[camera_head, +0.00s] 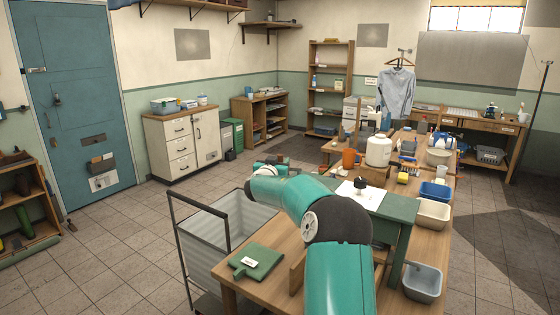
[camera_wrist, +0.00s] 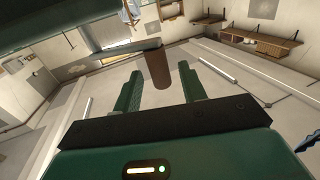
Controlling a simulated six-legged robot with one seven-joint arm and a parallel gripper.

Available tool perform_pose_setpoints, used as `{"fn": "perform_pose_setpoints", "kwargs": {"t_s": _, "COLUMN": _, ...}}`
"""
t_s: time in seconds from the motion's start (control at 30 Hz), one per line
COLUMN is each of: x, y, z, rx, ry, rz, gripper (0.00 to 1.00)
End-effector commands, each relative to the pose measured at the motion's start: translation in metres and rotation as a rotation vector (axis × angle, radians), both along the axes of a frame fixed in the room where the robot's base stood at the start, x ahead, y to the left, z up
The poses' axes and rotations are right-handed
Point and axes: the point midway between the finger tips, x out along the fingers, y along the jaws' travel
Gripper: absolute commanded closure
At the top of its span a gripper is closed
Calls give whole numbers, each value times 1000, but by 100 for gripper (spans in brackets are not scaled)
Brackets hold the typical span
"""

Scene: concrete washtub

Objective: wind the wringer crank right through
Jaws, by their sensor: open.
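In the wrist view a brown cylindrical grip (camera_wrist: 158,70) hangs from a grey bar (camera_wrist: 125,56); it looks like the crank handle and its arm. My gripper (camera_wrist: 160,75) is open, with its two green fingers apart. The grip shows between the fingertips in the picture, with a gap to each finger. I cannot tell whether it is between them in depth or just beyond. In the head view my teal arm reaches forward and left. My gripper's fingers and the wringer cannot be made out there.
A grey ribbed bin in a dark frame (camera_head: 190,250) stands left of my arm. The wooden bench (camera_head: 240,290) holds a green board (camera_head: 257,262). Plastic basins (camera_head: 432,213) line the bench's right side. The tiled floor at left is clear.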

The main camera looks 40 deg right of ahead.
Motion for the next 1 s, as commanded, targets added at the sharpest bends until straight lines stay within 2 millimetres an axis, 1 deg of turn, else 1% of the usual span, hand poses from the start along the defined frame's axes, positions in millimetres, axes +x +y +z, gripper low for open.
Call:
{"fn": "perform_pose_setpoints", "kwargs": {"t_s": 0.1, "x": 8, "y": -12, "z": -1, "rx": 2, "ry": -1, "rz": 1, "gripper": 59}}
{"fn": "perform_pose_setpoints", "kwargs": {"t_s": 0.2, "x": 12, "y": -17, "z": 0, "rx": 1, "ry": -1, "rz": 0, "gripper": 59}}
{"fn": "perform_pose_setpoints", "kwargs": {"t_s": 0.5, "x": 13, "y": -20, "z": 0, "rx": 1, "ry": 1, "rz": 1, "gripper": 59}}
{"fn": "perform_pose_setpoints", "kwargs": {"t_s": 0.53, "x": 13, "y": -20, "z": 0, "rx": 1, "ry": 1, "rz": 1, "gripper": 60}}
{"fn": "perform_pose_setpoints", "kwargs": {"t_s": 0.73, "x": 13, "y": -20, "z": 0, "rx": 1, "ry": 1, "rz": 1, "gripper": 100}}
{"fn": "perform_pose_setpoints", "kwargs": {"t_s": 1.0, "x": 13, "y": -19, "z": 0, "rx": 1, "ry": 1, "rz": -1, "gripper": 100}}
